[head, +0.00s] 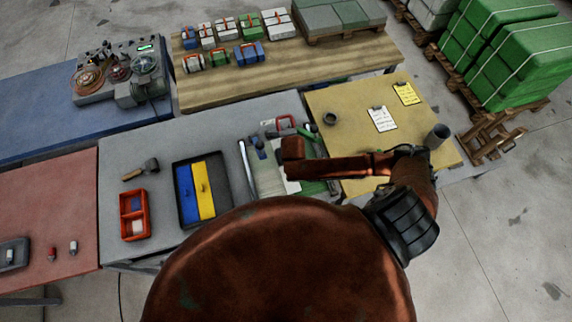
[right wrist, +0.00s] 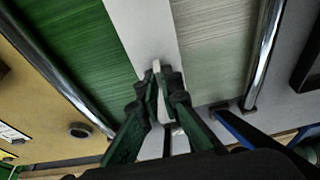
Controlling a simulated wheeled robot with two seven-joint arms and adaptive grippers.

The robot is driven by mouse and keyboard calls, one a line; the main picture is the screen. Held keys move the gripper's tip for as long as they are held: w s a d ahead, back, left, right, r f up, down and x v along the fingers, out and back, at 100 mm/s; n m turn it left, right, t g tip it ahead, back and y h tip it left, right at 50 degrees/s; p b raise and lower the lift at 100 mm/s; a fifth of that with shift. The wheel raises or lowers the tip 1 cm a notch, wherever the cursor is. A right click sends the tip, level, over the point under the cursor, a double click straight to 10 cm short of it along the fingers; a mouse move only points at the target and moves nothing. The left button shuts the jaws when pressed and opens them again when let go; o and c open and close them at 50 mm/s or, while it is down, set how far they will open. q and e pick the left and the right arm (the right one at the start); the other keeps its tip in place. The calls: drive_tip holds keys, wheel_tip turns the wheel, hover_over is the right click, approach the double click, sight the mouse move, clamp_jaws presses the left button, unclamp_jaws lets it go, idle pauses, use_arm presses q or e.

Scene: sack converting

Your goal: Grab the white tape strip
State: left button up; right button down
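The white tape strip (right wrist: 142,28) runs between a green sheet (right wrist: 62,50) and a pale sheet (right wrist: 215,45) in the right wrist view. My right gripper (right wrist: 160,85) is over the strip, with its green fingers close together on either side of a narrow pale upright piece. I cannot tell whether the fingers touch this piece or whether it is part of the strip. In the head view the strip shows in part (head: 291,186) beside the pale sheet (head: 267,178), and my right arm hides the gripper. My left gripper is not in view.
Metal rails (right wrist: 264,50) flank the sheets. A black tray (head: 223,216) with blue and yellow pieces, an orange bin (head: 146,226) and a brush (head: 150,166) lie to the left. A yellow table (head: 350,98) with a dark cup (head: 438,136) stands to the right.

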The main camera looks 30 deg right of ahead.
drive_tip(key=s+r, duration=0.1)
drive_tip(key=r, duration=0.1)
drive_tip(key=s+r, duration=0.4)
drive_tip(key=shift+s+a, duration=0.25)
drive_tip(key=shift+a, duration=0.05)
drive_tip(key=s+a+r+p, duration=0.1)
drive_tip(key=s+r, duration=0.2)
drive_tip(key=s, duration=0.5)
drive_tip(key=shift+s+r+p, duration=0.2)
drive_tip(key=shift+r+p, duration=0.1)
drive_tip(key=shift+p, duration=0.05)
